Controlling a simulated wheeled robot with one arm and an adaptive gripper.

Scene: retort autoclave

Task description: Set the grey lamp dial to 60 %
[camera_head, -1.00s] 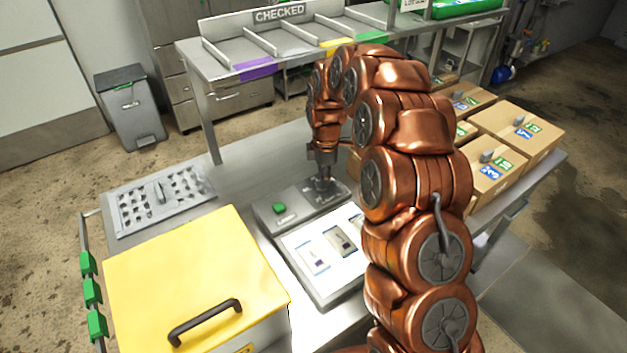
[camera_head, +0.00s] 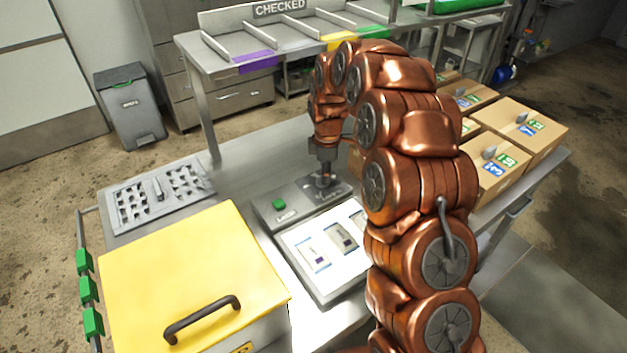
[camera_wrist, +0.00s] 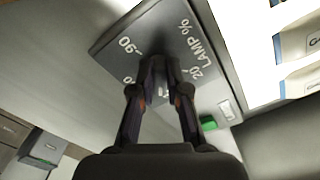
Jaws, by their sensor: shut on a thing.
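The grey control panel (camera_head: 298,207) sits on the bench behind the lit light panel. In the wrist view, the control panel (camera_wrist: 118,50) carries the print "LAMP %" and the scale marks "90" and "20"; other marks are partly covered. My gripper (camera_head: 325,175) points down at the right part of the control panel. In the wrist view my gripper (camera_wrist: 160,68) has its fingertips close together over the middle of the scale, shut on the lamp dial. The fingers hide the dial and its pointer, so I cannot read its setting.
A green button (camera_head: 279,204) is on the control panel's left part. The lit panel (camera_head: 318,262) lies in front. A yellow-lidded box (camera_head: 190,270) stands front left, a perforated tray (camera_head: 150,212) behind it. Cartons (camera_head: 520,130) stand at right. A divided rack (camera_head: 225,75) is behind.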

